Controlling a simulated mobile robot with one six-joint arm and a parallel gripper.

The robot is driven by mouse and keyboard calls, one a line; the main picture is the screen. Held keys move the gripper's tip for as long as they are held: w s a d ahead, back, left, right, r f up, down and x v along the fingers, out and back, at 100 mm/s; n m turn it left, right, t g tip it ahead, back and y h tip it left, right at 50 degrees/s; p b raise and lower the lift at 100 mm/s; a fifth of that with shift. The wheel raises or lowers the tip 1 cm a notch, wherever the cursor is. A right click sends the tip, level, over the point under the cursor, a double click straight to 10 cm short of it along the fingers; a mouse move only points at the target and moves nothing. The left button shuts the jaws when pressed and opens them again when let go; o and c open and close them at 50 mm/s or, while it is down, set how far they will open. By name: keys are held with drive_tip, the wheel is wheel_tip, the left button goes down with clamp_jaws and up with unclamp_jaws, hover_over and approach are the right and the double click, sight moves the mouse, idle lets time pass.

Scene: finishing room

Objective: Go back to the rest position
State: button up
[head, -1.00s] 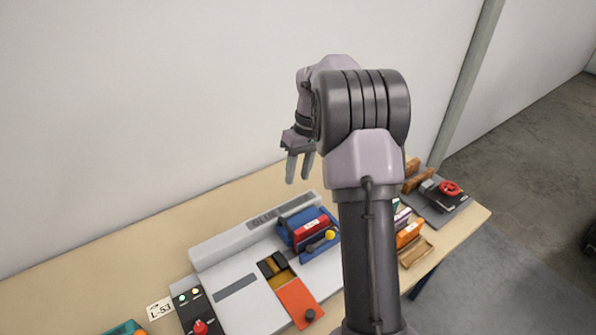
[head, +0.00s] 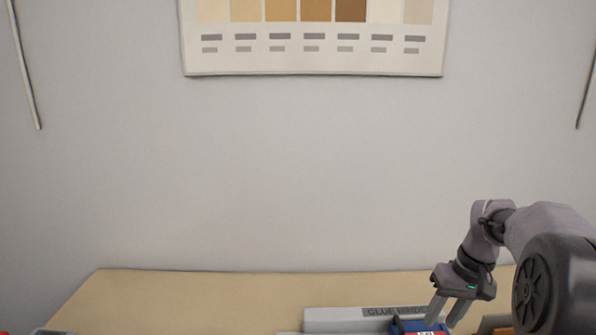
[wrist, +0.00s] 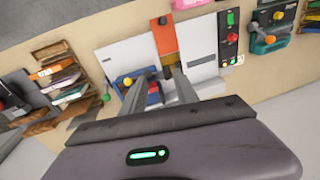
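My gripper (head: 447,312) hangs at the lower right of the head view with its fingers pointing down and apart. In the wrist view the two fingers (wrist: 155,86) are also spread, with nothing held between them. Below them is the glue binder (head: 345,317), a light grey machine with a blue and red clamp part (head: 418,326). In the wrist view the grey machine (wrist: 122,56) shows an orange panel (wrist: 163,38) and the blue part behind the fingers. Most of the machine is cut off in the head view.
The wooden bench (head: 200,290) is bare at its middle left in the head view. A shelf of coloured books (wrist: 60,80) stands left in the wrist view. A black control box (wrist: 230,38) and a teal item (wrist: 268,38) lie right. A colour chart (head: 315,40) hangs on the wall.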

drive_tip(key=s+a+r+m+t+b, duration=0.25)
drive_tip(key=s+a+b, duration=0.55)
drive_tip(key=a, duration=0.6)
drive_tip(key=s+a+f+t+b, duration=0.1)
drive_tip(key=s+a+f+b, duration=0.1)
drive_tip(key=s, duration=0.5)
drive_tip(key=s+a+f+m+t+b, duration=0.1)
drive_tip(key=s+a+f+b, duration=0.1)
drive_tip(key=s+a+f, duration=0.3)
drive_tip(key=shift+s+f, duration=0.6)
drive_tip(key=shift+s, duration=0.55)
drive_tip(key=shift+m+t, duration=0.25)
